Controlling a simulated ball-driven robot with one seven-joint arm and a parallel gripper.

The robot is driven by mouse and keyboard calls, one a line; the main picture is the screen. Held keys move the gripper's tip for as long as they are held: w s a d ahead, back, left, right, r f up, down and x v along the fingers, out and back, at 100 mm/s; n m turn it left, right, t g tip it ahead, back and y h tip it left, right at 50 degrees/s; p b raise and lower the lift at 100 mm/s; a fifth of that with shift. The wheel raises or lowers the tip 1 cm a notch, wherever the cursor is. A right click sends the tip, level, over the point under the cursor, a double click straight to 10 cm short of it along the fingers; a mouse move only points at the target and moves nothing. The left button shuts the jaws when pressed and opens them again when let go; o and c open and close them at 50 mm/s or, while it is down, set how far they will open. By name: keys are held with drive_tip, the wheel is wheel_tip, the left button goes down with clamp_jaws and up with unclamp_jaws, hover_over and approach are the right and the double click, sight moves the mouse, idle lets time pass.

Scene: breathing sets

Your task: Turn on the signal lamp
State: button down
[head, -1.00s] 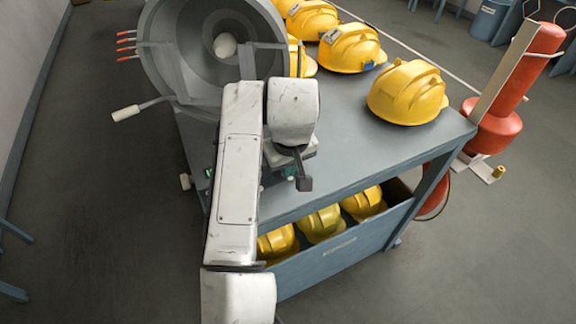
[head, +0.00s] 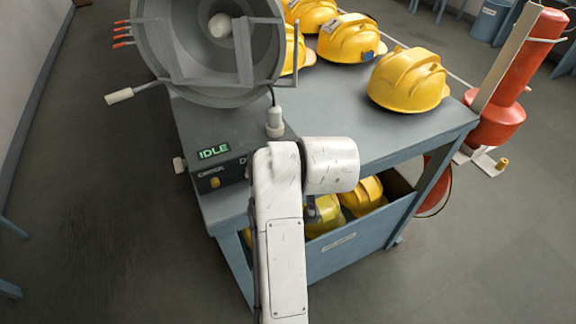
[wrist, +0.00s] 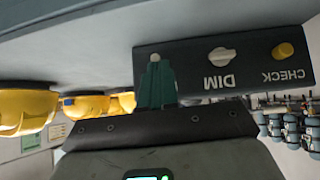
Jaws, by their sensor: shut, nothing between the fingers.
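The signal lamp (head: 180,90) is a large round grey lamp in a yoke on the table; its bulb looks unlit. Its dark control box (head: 225,170) has a green display (head: 213,152) reading IDLE. In the wrist view the control box (wrist: 190,62) appears upside down, with a yellow CHECK button (wrist: 283,50) and a pale DIM knob (wrist: 220,56). My gripper (wrist: 155,60) is shut and empty, in front of the box's left end, beside the DIM knob. It covers part of the panel there; contact cannot be told. In the head view my wrist hides most of the gripper.
Yellow helmets (head: 408,80) stand on the grey table (head: 350,125), and more lie in the bin (head: 345,240) below. A white plug (head: 274,122) with a cable stands behind the box. A red cylinder (head: 500,125) stands at the right. The floor at left is clear.

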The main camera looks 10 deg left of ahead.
drive_tip(key=shift+s+d+f+t+y+b, duration=0.1)
drive_tip(key=shift+f+t+y+b, duration=0.2)
drive_tip(key=shift+f+t+b, duration=0.25)
drive_tip(key=shift+r, duration=0.3)
drive_tip(key=shift+w+a+r+p, duration=0.3)
drive_tip(key=shift+w+a+p, duration=0.15)
drive_tip(key=shift+w, duration=0.2)
